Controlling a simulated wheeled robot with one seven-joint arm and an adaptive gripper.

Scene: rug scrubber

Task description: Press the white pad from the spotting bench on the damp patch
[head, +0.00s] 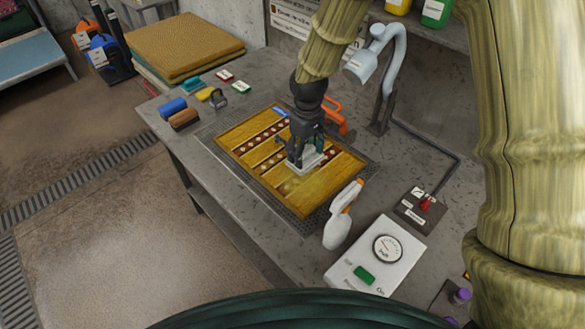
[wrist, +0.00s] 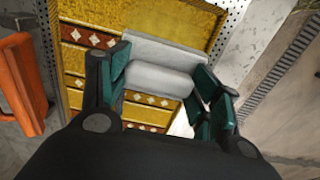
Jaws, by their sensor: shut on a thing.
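My gripper (head: 300,158) is shut on the white pad (head: 311,162), over the middle of the yellow rug (head: 330,187). In the wrist view, the pad (wrist: 165,50) is a flat pale slab with a rounded grip (wrist: 158,80) between the teal fingertips of my gripper (wrist: 163,82). The pad lies flat on or just above the rug; I cannot tell whether it touches. The pad and fingers hide the rug beneath.
The rug lies on a perforated plate (head: 309,227) on the grey bench. A white spray bottle (head: 338,228) and a gauge box (head: 376,258) stand at the near right. An orange-handled tool (head: 334,117) lies behind my gripper. Brushes (head: 184,119) and small blocks sit at left.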

